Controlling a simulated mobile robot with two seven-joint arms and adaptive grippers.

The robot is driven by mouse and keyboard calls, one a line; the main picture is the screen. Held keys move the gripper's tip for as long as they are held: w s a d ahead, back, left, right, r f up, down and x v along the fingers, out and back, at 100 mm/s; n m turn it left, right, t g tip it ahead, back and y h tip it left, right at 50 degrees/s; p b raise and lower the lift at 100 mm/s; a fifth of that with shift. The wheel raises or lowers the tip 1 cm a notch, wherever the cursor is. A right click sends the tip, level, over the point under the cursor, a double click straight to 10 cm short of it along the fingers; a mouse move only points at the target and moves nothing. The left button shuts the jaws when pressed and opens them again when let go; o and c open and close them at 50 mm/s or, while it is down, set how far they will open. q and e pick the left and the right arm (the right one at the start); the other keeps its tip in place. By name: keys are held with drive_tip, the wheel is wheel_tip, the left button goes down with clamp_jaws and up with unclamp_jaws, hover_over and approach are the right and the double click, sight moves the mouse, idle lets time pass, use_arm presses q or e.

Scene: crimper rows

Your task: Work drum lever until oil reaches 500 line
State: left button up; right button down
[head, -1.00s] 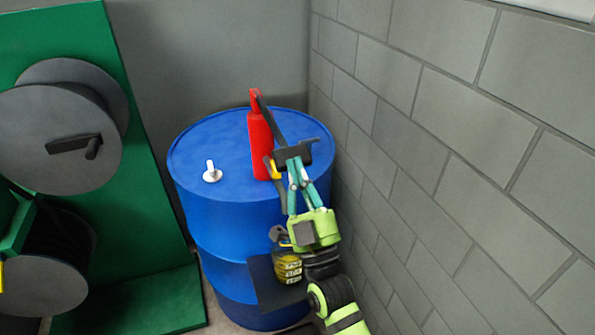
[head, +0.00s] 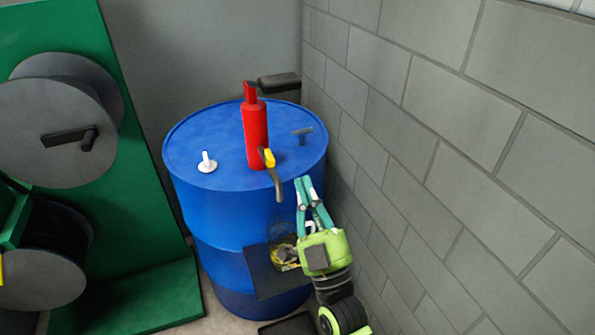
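The blue drum (head: 230,215) stands against the grey walls. A red pump (head: 257,135) rises from its top, with a yellow piece (head: 269,157) and a grey spout (head: 278,186) in front. A dark lever grip (head: 278,83) shows high behind the pump top. A clear jar with yellowish oil (head: 281,249) sits on a dark shelf (head: 262,275) at the drum's front; my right gripper partly covers it, and its marks and oil level cannot be read. My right gripper (head: 304,181) is empty, right of the spout, its fingertips together and apart from the lever. My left gripper is out of view.
A white cap (head: 207,163) and a dark T-shaped fitting (head: 302,134) sit on the drum top. A green stand (head: 125,190) with grey reels (head: 60,130) is at the left. The block wall (head: 450,150) is close on the right.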

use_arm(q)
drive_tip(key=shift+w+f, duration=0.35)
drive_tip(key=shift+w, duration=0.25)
use_arm(e)
drive_tip(key=shift+v, duration=1.2)
drive_tip(key=shift+s+r, duration=0.2)
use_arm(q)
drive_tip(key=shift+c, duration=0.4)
